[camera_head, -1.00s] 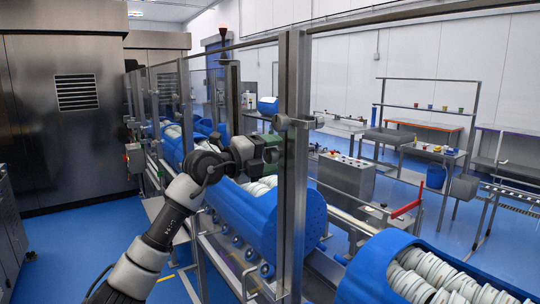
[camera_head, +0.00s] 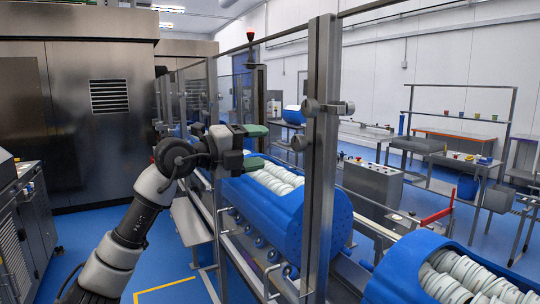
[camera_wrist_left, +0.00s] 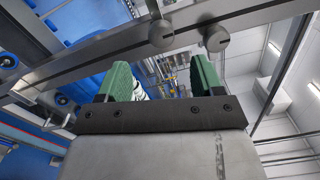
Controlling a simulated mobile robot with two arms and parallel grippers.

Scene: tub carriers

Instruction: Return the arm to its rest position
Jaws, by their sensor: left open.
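My left arm (camera_head: 125,240) rises from the bottom left in the head view, bent at the wrist. My left gripper (camera_head: 257,147) points to the right, with its two green fingers spread one above the other and nothing between them. It appears left of a steel guard post and in front of a blue tub carrier of white rings. In the left wrist view the open green fingers (camera_wrist_left: 160,78) stand apart, and a steel rail with round knobs crosses beyond them. My right gripper does not show.
The steel post (camera_head: 320,150) with clamp knobs stands close to the right of the gripper. Blue tub carriers (camera_head: 325,222) with white rings lie on the line behind it. A grey cabinet (camera_head: 28,225) stands at the left. Blue floor (camera_head: 95,225) is open between cabinet and line.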

